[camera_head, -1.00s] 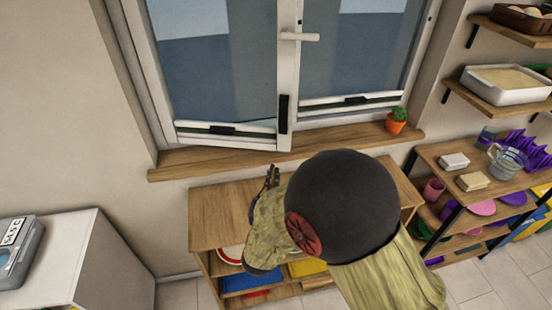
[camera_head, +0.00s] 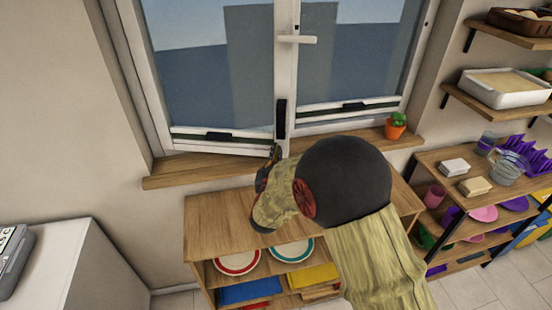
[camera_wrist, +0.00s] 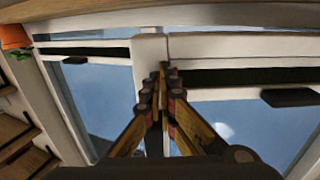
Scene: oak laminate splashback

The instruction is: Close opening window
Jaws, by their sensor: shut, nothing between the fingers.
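The white-framed window (camera_head: 285,60) has two sashes above a wooden sill. The left sash (camera_head: 215,143) stands slightly ajar, its lower right corner swung out over the sill. A white handle (camera_head: 300,39) is on the middle stile. My gripper (camera_head: 274,150) is shut and empty at that lower corner, just above the sill. In the wrist view, which is upside down, my fingertips (camera_wrist: 164,72) are in front of the meeting stiles (camera_wrist: 152,50). I cannot tell whether they touch the frame.
A potted cactus (camera_head: 396,126) stands on the right of the sill (camera_head: 180,171). A low wooden shelf unit (camera_head: 215,220) with plates is below my arm. A rack (camera_head: 440,157) with dishes is at right, and a white cabinet (camera_head: 85,265) at lower left.

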